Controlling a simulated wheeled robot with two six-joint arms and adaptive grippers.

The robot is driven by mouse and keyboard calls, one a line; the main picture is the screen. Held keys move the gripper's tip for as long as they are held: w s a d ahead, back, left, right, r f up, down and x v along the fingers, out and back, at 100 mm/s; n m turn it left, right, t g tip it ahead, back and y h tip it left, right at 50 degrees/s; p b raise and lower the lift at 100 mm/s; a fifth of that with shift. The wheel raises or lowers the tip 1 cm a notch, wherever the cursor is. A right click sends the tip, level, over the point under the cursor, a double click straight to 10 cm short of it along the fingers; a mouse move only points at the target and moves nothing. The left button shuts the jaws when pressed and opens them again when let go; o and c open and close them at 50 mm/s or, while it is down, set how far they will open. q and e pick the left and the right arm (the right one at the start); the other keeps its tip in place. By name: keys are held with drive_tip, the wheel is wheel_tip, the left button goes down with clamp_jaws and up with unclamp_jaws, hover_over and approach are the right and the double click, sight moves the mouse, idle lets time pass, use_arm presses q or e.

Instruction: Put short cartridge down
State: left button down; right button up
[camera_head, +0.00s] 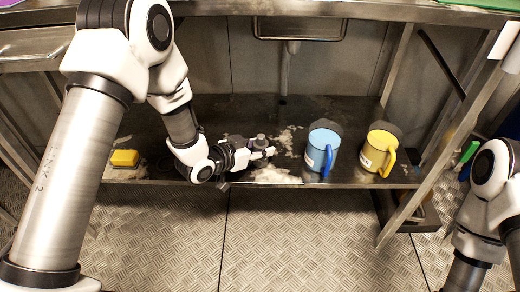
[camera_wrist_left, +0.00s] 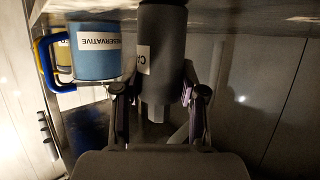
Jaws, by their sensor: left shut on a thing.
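The short cartridge (camera_wrist_left: 162,45) is a dark grey cylinder with a white label, partly legible, in the left wrist view. My left gripper (camera_wrist_left: 158,95) is shut on its narrower end, a finger on each side. In the head view the gripper (camera_head: 262,150) is low over the front of the lower steel shelf (camera_head: 215,110), and only a small grey top of the cartridge (camera_head: 261,139) shows. I cannot tell whether the cartridge touches the shelf. My right arm shows at the right edge; its gripper is out of frame.
A blue jug (camera_head: 322,150) stands just right of the gripper, and a yellow jug (camera_head: 379,152) is further right. A yellow block (camera_head: 125,158) lies at the left. Whitish patches mark the shelf. A sink (camera_head: 300,27) and drain pipe are above.

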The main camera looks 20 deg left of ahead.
use_arm(q)
drive_tip(key=shift+f, duration=0.15)
drive_tip(key=c, duration=0.7)
unclamp_jaws()
drive_tip(key=shift+o, duration=0.2)
drive_tip(key=shift+s+a+r, duration=0.15)
drive_tip(key=shift+s+r, duration=0.1)
drive_tip(key=shift+r, duration=0.1)
drive_tip(key=p+v, duration=0.5)
drive_tip(key=v, duration=0.6)
drive_tip(key=s+f+n+g+y, duration=0.25)
drive_tip(key=s+f, duration=0.25)
drive_tip(key=f, duration=0.3)
drive_tip(key=s+f+n+g+y, duration=0.1)
drive_tip(key=s+f+g, duration=0.3)
drive_tip(key=s+f, duration=0.3)
drive_tip(key=s+a+f+n+g+y, duration=0.1)
drive_tip(key=s+f+g, duration=0.1)
drive_tip(key=s+f, duration=0.2)
drive_tip(key=s+a+f+n+g+y, duration=0.1)
drive_tip(key=s+f+g+y, duration=0.1)
drive_tip(key=s, duration=0.7)
wheel_tip(320, 180, down, 3)
drive_tip(key=shift+a+r+n+g+b, duration=0.25)
drive_tip(key=shift+n+g+b, duration=0.1)
drive_tip(key=shift+g, duration=0.4)
drive_tip(key=shift+s, duration=0.1)
drive_tip(key=shift+c, duration=0.3)
